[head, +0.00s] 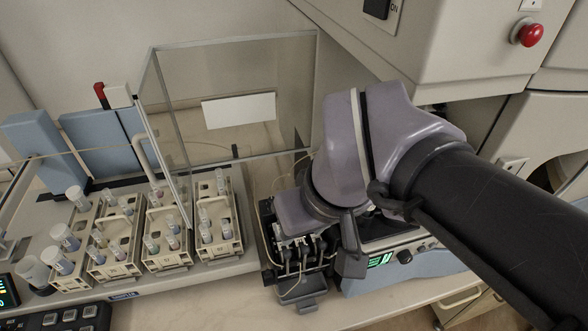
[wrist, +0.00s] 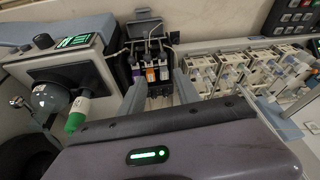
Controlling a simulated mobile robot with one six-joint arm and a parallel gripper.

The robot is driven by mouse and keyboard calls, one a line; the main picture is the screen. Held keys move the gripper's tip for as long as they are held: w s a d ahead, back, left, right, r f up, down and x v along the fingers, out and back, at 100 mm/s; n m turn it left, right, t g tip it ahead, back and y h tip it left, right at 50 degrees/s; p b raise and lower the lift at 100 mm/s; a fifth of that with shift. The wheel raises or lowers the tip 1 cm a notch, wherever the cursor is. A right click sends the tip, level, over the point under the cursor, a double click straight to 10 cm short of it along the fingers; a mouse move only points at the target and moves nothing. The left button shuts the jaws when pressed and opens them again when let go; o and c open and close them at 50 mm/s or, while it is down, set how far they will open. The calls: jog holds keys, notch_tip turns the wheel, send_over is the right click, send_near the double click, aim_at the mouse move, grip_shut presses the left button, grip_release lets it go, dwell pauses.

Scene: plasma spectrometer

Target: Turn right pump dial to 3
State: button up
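The pump (head: 296,262) is a dark block with several side-by-side channels and thin tubes, below my wrist in the head view. In the wrist view the pump (wrist: 150,68) shows purple, orange and blue parts. My gripper (wrist: 159,82) is open, its two grey fingers apart on either side of the pump's near end, with nothing visibly held. I cannot tell whether it touches the pump. A black round knob (head: 404,256) sits beside a green display (head: 380,260) to the right of the pump. The same knob shows in the wrist view (wrist: 43,41). No dial number is readable.
Sample racks (head: 165,238) with vials stand left of the pump, near a clear panel (head: 235,100). A red button (head: 529,34) is on the cabinet at upper right. A green-tipped white fitting (wrist: 78,112) is left of my gripper. Bare bench lies in front of the pump.

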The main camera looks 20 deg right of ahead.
jog(key=w+a+r+n+g+h+p, duration=0.1)
jog(key=w+r+n+g+h+p, duration=0.15)
jog(key=w+n, duration=0.6)
jog(key=w+a+r+n+g+h+p, duration=0.1)
jog(key=w+r+n+h+p, duration=0.25)
jog(key=w+n, duration=0.5)
jog(key=b+x, duration=0.2)
jog(key=x, duration=0.3)
jog(key=b+x, duration=0.3)
jog(key=x, duration=0.3)
jog(key=a+b+x, duration=0.1)
jog(key=b+x, duration=0.2)
jog(key=x, duration=0.3)
jog(key=shift+s+d+f, duration=0.1)
jog(key=shift+s+f, duration=0.2)
jog(key=shift+s, duration=0.1)
jog(key=shift+d+f+b, duration=0.15)
jog(key=shift+b, duration=0.15)
